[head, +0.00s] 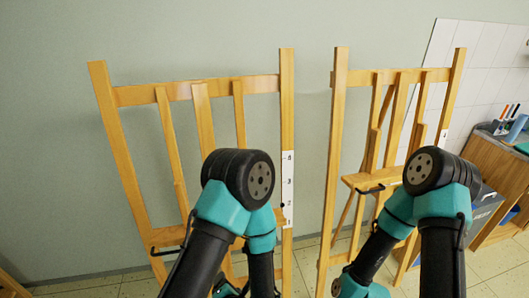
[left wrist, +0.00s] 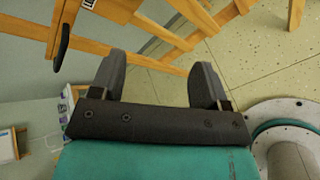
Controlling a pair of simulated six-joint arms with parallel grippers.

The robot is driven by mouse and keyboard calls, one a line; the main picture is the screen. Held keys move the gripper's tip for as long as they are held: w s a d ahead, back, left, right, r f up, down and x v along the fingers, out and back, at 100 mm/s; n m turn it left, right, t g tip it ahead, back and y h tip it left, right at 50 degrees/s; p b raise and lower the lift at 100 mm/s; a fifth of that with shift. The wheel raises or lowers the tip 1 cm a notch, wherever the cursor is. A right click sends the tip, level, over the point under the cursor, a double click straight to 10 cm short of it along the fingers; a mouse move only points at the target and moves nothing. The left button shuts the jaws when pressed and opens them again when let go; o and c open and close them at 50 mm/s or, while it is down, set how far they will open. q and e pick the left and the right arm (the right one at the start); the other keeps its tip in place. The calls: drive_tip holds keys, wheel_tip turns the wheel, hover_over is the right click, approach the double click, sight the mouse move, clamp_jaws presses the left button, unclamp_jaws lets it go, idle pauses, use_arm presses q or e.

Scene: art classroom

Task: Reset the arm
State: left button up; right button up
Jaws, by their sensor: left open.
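My left gripper (left wrist: 158,82) shows in the left wrist view with its two dark fingers spread apart and nothing between them. Wooden bars of an easel (left wrist: 185,42) and tiled floor lie beyond the fingers. In the head view both of my arms are folded, with their black and teal elbow joints raised in front of two wooden easels. The left arm is in front of the left easel (head: 203,95) and the right arm is in front of the right easel (head: 340,120). My right gripper is not visible.
A numbered white strip (head: 287,175) is on the left easel's right post. Behind the easels is a plain green wall (head: 200,40). A wooden cabinet (head: 490,165) with art supplies stands at the far right, near white wall tiles (head: 480,60). Pale tiled floor (head: 120,285) shows below.

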use_arm(q)
drive_tip(key=s+a+f+m+g+h, duration=0.2)
drive_tip(key=a+f+m+g, duration=0.3)
drive_tip(key=m, duration=0.8)
drive_tip(key=s+a+f+m+g+h, duration=0.3)
drive_tip(key=a+f+m+g+h, duration=0.2)
drive_tip(key=m, duration=0.7)
drive_tip(key=shift+a+f+m, duration=0.3)
drive_tip(key=shift+a+m, duration=0.1)
